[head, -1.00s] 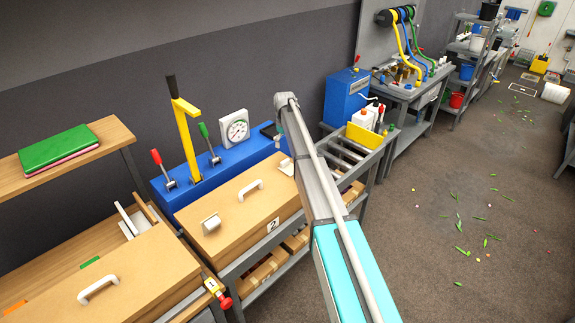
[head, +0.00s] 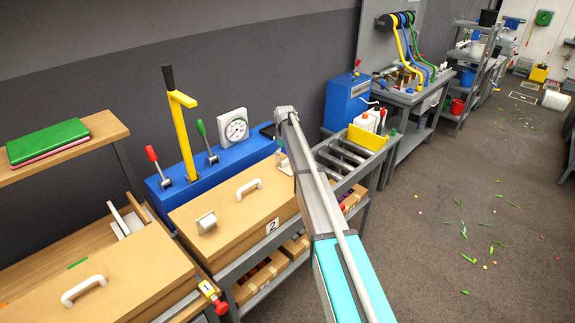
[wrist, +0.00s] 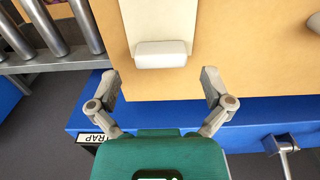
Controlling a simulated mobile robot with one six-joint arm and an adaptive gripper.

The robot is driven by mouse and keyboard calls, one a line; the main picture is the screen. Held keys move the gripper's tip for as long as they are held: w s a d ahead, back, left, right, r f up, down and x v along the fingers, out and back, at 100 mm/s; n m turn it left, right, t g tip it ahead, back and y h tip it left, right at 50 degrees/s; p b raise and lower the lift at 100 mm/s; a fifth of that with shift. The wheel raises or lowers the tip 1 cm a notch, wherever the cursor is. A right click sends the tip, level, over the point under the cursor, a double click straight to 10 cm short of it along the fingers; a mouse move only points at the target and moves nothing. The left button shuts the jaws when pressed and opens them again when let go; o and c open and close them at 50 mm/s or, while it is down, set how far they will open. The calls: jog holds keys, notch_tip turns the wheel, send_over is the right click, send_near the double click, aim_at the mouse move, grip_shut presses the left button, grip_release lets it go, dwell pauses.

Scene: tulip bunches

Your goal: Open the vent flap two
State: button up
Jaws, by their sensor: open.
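Box two is a tan wooden box with a "2" tag (head: 272,225) and a white handle (head: 249,188) on its lid. In the wrist view, a pale flap plate (wrist: 160,18) with a rounded white lip (wrist: 161,54) lies on the tan lid (wrist: 240,60). My gripper (wrist: 160,84) is open and empty. Its two fingers stand apart just below the lip in the picture, one to each side, with no contact visible. In the head view my arm hides most of the gripper and part of the flap at the lid's right end.
A blue unit (head: 215,165) with a yellow lever (head: 183,125), red and green levers and a dial stands behind the box. Grey rollers (head: 345,158) lie to the right, with a yellow bin (head: 367,138) beyond. A cream knob (head: 206,222) sits on the lid's left part.

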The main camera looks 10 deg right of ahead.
jog(key=shift+f+b, duration=0.85)
jog(key=shift+f, duration=0.3)
